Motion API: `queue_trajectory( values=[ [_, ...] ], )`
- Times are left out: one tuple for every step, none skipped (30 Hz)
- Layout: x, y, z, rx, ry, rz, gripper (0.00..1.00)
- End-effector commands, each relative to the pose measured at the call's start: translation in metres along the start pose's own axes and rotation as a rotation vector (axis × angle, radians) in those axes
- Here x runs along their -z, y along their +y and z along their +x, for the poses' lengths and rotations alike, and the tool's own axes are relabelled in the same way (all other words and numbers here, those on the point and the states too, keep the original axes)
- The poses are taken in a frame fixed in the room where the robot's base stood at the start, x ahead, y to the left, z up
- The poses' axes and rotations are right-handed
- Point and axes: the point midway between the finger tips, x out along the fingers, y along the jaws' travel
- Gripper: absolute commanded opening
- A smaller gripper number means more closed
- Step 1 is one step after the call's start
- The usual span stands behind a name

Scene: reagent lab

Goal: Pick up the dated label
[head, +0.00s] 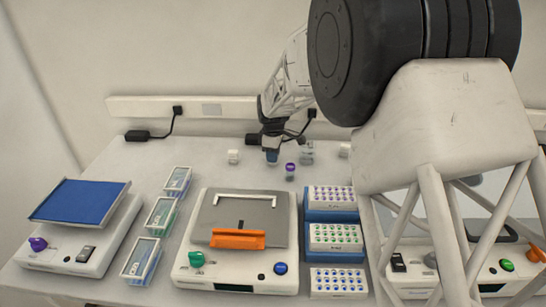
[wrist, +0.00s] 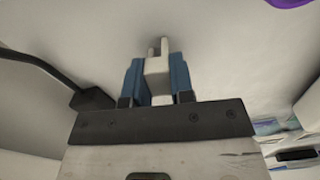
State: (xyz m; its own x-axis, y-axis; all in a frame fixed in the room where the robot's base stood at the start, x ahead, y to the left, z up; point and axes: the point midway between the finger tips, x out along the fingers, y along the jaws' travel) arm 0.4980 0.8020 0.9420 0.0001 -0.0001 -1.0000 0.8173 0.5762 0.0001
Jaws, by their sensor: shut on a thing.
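My gripper (head: 272,158) is at the back of the bench, low in front of the wall. In the wrist view, its two blue fingers (wrist: 156,78) are closed on a small white piece (wrist: 157,68), which stands up between them with narrow prongs at its far end. No date or writing can be read on it, so I cannot confirm by sight that it is the dated label. In the head view the piece is hidden by the fingers.
A purple-capped vial (head: 290,170) stands close by, with small white blocks (head: 233,156) (head: 344,150) and a clear item (head: 307,153) around. In front are an orange-handled device (head: 237,239), vial racks (head: 332,237), slide boxes (head: 160,216) and a blue-topped device (head: 80,201).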

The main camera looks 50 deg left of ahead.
Motion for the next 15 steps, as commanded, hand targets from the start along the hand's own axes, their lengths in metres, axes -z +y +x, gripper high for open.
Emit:
queue_trajectory(
  values=[
    [0.000,0.000,-0.001,0.000,0.000,0.000,0.01],
    [0.000,0.000,-0.001,0.000,0.000,0.000,0.01],
    [0.000,0.000,-0.002,0.000,0.000,0.000,0.01],
    [0.000,0.000,-0.003,0.000,0.000,0.000,0.01],
    [0.000,0.000,-0.005,-0.001,0.000,0.000,0.01],
    [0.000,0.000,-0.007,-0.001,0.000,0.000,0.01],
    [0.000,0.000,-0.009,-0.001,0.000,0.000,0.01],
    [0.000,0.000,-0.012,-0.001,0.000,0.000,0.01],
    [0.000,0.000,-0.016,-0.001,0.001,0.000,0.01],
    [0.000,0.000,-0.019,-0.002,0.001,0.000,0.01],
    [0.000,0.000,-0.023,-0.002,0.001,0.000,0.01],
    [0.000,0.000,-0.028,-0.003,0.001,0.000,0.01],
    [0.000,0.000,-0.033,-0.003,0.001,0.000,0.01],
    [0.000,0.000,-0.037,-0.002,0.001,0.000,0.01],
    [0.000,0.000,-0.043,-0.002,0.001,0.000,0.01]
  ],
)
